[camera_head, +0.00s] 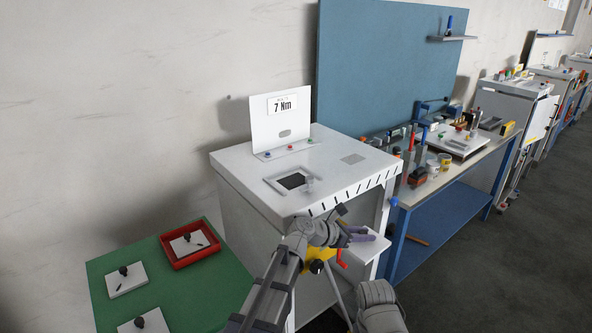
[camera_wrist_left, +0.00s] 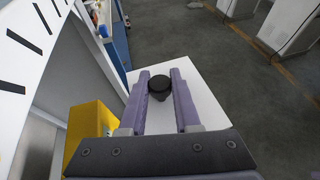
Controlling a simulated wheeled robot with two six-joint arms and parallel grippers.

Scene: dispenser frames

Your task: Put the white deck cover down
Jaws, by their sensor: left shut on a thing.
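My left gripper (camera_head: 358,235) is beside the front right of the white dispenser cabinet (camera_head: 250,200). In the left wrist view its two purple fingers (camera_wrist_left: 160,84) are shut on the black knob of the white deck cover (camera_wrist_left: 208,105). The cover is a flat white plate, partly hidden by the fingers. In the head view the held cover (camera_head: 368,250) shows partly behind the gripper. I cannot tell whether it touches anything below. My right gripper is not in view.
A green table (camera_head: 110,265) at the left bears similar white plates with black knobs, one in a red tray (camera_head: 190,259). The cabinet top has a dark square opening (camera_head: 292,181) and an upright "7 Nm" sign (camera_head: 281,117). A cluttered blue bench (camera_head: 440,215) stands at the right.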

